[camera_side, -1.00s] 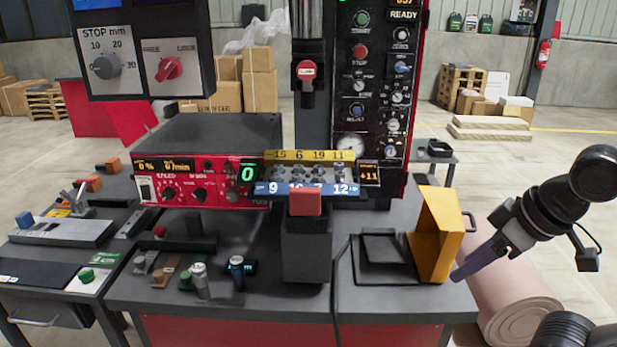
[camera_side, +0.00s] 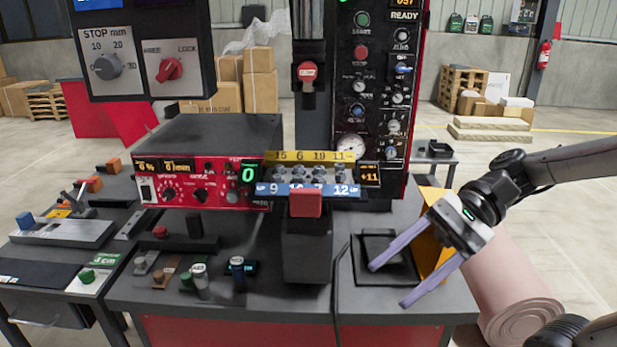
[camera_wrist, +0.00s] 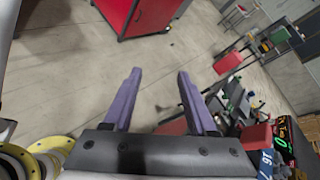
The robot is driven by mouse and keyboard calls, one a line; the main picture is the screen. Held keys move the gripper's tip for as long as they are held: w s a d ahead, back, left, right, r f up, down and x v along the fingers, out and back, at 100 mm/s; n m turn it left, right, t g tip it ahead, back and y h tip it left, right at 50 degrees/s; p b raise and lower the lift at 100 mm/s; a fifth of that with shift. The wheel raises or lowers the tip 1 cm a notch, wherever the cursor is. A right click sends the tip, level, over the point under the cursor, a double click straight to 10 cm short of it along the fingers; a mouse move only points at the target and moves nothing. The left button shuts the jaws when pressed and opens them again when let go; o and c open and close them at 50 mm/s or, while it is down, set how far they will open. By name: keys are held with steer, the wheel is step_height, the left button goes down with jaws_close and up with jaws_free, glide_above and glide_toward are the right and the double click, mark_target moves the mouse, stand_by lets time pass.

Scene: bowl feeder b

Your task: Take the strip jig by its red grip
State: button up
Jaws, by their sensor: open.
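The strip jig shows in the side view as a blue numbered strip (camera_side: 265,189) with a red grip (camera_side: 306,202) at its front. It sits before the parts row at the middle of the machine, above a dark grey bin. In the wrist view the red grip (camera_wrist: 256,137) and the blue strip (camera_wrist: 266,160) are at the lower right. My gripper (camera_side: 388,285) is open and empty, to the right of the grip and apart from it, over the bench's right part. Its two purple fingers (camera_wrist: 158,74) also show in the wrist view.
An orange angled block (camera_side: 430,250) stands behind my gripper, partly hidden by it. A dark square tray (camera_side: 366,245) lies left of it. The grey bin (camera_side: 306,255) stands below the grip. Small knobs and canisters (camera_side: 199,278) stand on the bench further left.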

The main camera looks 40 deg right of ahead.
steer(key=w+d+r+m+t+y, duration=0.2)
steer(key=w+d+m+t, duration=0.35)
steer(key=w+m, duration=0.2)
steer(key=m+t+h, duration=0.2)
steer(key=m+t, duration=0.2)
steer(key=m, duration=0.1)
glide_toward(306, 190)
steer(key=shift+n, duration=0.25)
steer(key=shift+f+x, duration=0.2)
steer(key=shift+x, duration=2.35)
steer(key=shift+f+x, duration=0.15)
steer(key=shift+x, duration=2.4)
steer(key=shift+c, duration=0.3)
jaws_close()
